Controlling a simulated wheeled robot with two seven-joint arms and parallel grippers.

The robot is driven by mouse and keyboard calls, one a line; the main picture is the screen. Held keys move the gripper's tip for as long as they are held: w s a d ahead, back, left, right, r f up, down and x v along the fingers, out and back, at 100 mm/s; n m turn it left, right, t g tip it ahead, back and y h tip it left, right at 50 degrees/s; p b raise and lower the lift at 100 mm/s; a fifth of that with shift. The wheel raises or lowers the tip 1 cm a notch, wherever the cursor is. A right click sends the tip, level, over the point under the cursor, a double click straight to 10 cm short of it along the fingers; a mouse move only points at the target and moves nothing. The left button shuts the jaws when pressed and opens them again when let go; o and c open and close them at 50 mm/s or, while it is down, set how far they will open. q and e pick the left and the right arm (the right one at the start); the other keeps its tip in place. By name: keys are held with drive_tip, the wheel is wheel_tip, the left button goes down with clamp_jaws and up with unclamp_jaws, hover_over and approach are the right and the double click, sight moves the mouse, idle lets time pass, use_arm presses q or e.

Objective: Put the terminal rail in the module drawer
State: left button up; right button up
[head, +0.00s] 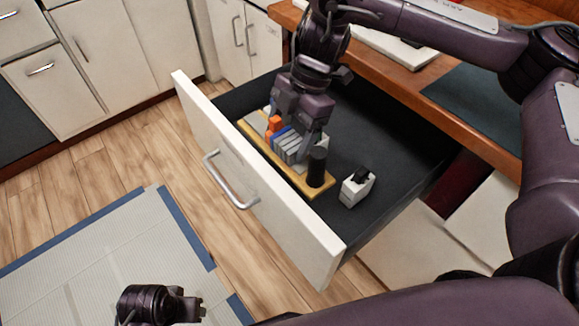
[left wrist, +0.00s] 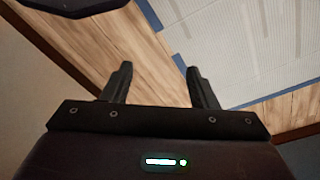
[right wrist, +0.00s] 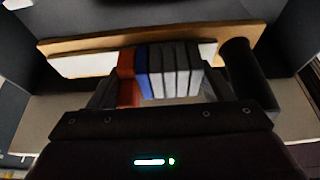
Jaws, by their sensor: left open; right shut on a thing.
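The terminal rail (head: 318,186) is a yellow-tan strip carrying orange, blue and grey blocks and a black cylinder. It lies lengthwise inside the open module drawer (head: 400,165), close behind the white front; whether it rests on the dark floor I cannot tell. My right gripper (head: 298,128) reaches down over it and is shut on its row of blocks, partly hiding them. In the right wrist view the rail (right wrist: 80,65) spans the picture, with the blocks between the fingers. My left gripper (left wrist: 160,85) is open and empty above the floor, low in the head view (head: 196,306).
A small white module (head: 357,187) with a black top stands in the drawer right of the rail. The drawer front has a metal handle (head: 230,180). A wooden counter (head: 480,125) with a dark mat (head: 478,97) lies behind. A grey, blue-edged mat (head: 110,270) covers the floor.

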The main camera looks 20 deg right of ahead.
wheel_tip(320, 180, down, 5)
drive_tip(key=shift+w+r, duration=0.1)
wheel_tip(320, 180, down, 4)
drive_tip(key=shift+f+b, duration=0.2)
drive_tip(key=shift+b, duration=0.4)
use_arm(q)
drive_tip(key=shift+w+d+f+m+t+h, duration=0.1)
drive_tip(key=shift+w+d+t, duration=0.1)
drive_tip(key=shift+d, duration=0.15)
drive_tip(key=shift+w+d+r+m+t+h, duration=0.1)
drive_tip(key=shift+d+t, duration=0.1)
drive_tip(key=shift+d, duration=0.1)
drive_tip(key=shift+w+d+f+m+t+h, duration=0.1)
drive_tip(key=shift+w+d+t, duration=0.1)
drive_tip(key=shift+d, duration=0.15)
use_arm(e)
drive_tip(key=o, duration=1.3)
drive_tip(key=shift+f, duration=0.1)
use_arm(q)
drive_tip(key=shift+s, duration=0.1)
